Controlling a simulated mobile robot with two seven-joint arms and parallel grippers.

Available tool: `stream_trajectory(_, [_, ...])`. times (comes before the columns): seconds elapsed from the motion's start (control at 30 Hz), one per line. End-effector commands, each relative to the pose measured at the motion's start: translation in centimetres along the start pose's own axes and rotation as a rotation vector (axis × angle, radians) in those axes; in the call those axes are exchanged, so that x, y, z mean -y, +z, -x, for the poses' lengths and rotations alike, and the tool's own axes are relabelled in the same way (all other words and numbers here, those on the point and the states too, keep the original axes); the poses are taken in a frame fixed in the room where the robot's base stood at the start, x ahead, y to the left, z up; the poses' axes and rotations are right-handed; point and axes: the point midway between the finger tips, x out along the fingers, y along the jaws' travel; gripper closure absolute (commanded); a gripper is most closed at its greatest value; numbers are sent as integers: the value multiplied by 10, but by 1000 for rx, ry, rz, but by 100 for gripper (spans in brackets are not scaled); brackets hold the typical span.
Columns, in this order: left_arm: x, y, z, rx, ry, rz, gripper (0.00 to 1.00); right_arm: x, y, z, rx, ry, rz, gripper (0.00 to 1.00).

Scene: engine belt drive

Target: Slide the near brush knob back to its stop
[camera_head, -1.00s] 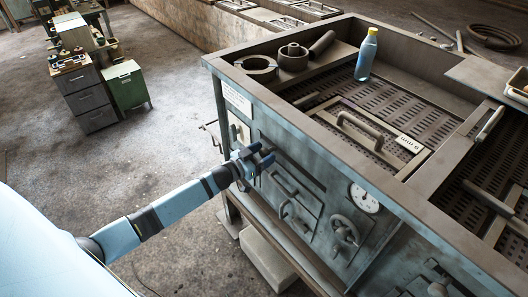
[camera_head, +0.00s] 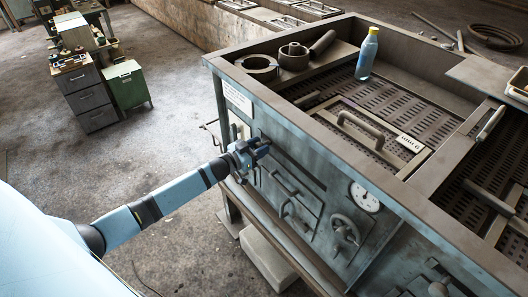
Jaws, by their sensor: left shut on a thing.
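My left gripper (camera_head: 262,147) is at the front panel (camera_head: 329,196) of the large grey-blue machine, near the upper left end of a dark slanting slot (camera_head: 304,172). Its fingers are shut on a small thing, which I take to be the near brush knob. The fingers hide the knob, so I cannot see its shape or exact place. My right gripper is not in view.
On top are a blue bottle (camera_head: 367,56) and a ring-shaped part (camera_head: 257,67).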

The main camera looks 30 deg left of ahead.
Motion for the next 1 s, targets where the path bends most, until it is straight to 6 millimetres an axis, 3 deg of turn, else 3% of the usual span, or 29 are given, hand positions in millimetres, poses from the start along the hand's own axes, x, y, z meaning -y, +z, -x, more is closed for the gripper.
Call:
stream_trajectory(0.1, [17, 0, 0, 1, -2, -3, 100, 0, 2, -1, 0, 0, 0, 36])
stream_trajectory(0.37, [20, -1, 1, 1, -5, -2, 100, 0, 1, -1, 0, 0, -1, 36])
stream_trajectory(0.4, [20, -1, 1, 0, -6, -2, 51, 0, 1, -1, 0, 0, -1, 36])
stream_trajectory(0.47, [20, -1, 1, 0, -5, -2, 37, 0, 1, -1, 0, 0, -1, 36])
stream_trajectory(0.8, [18, 0, 3, 1, -3, -1, 36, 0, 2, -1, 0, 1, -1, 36])
stream_trajectory(1.0, [18, 2, 30, 3, -2, -1, 36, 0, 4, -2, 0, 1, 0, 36])
